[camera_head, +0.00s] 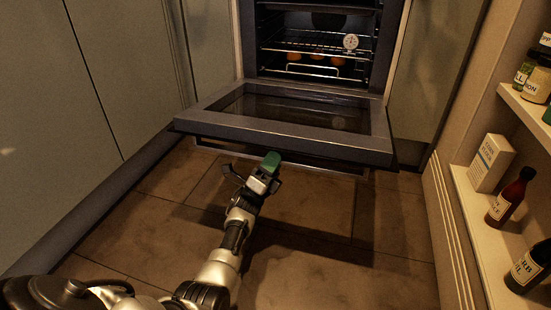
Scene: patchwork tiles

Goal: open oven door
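The oven (320,50) stands at the back, with its cavity exposed. Its door (255,129) is swung far down toward me, close to flat, with the dark glass facing up. A handle bar (325,167) runs under the door's front edge. My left gripper (262,172) is just in front of and below that edge, near the bar's middle, with a green part at its tip. I cannot tell whether it touches the bar or how its fingers are set. My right gripper is not in view.
Inside the oven are wire racks, a round dial thermometer (350,42) and some orange-brown items. Grey cabinet fronts (70,100) line the left. Shelves (490,235) at the right hold a box (491,163), a red-brown bottle (511,196) and jars. The tiled floor (330,265) is clear.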

